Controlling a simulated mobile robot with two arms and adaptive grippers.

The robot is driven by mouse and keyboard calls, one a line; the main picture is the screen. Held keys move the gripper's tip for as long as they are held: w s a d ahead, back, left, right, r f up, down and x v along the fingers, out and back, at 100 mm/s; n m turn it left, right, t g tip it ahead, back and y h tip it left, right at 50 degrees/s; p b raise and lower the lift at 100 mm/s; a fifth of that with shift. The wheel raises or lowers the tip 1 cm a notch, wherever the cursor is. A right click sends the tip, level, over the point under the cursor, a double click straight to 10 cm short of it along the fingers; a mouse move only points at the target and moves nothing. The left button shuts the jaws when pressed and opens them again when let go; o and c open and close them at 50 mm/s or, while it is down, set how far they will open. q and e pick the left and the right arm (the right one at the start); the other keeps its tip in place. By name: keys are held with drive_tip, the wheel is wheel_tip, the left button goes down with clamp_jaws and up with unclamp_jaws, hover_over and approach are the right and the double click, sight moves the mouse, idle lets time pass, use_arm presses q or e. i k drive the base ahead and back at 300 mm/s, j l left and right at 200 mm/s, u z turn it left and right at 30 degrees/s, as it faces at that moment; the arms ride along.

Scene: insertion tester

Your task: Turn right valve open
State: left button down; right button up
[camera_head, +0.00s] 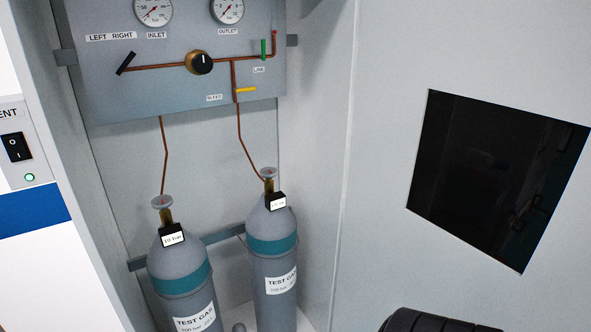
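The right gas cylinder (273,252) stands upright in the cabinet, grey with a teal band and a "TEST GAS" label. Its valve, a small grey handwheel (267,173), sits on a brass neck at the top, with a copper pipe running up from it to the panel. How far the valve is turned cannot be told. A black tag with a white display (277,203) hangs below it, its text too small to read. The left cylinder (178,270) has a similar handwheel (162,202) and a tag reading about 10 bar.
A grey panel (190,93) above holds two gauges, a black selector lever (126,63), a regulator knob (199,62), a green lever (264,49) and a yellow lever (246,90). A bracket runs behind the cylinders. Cabinet walls flank them; the space in front of the right valve looks clear.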

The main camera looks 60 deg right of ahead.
sight(267, 172)
drive_tip(key=z, duration=1.6)
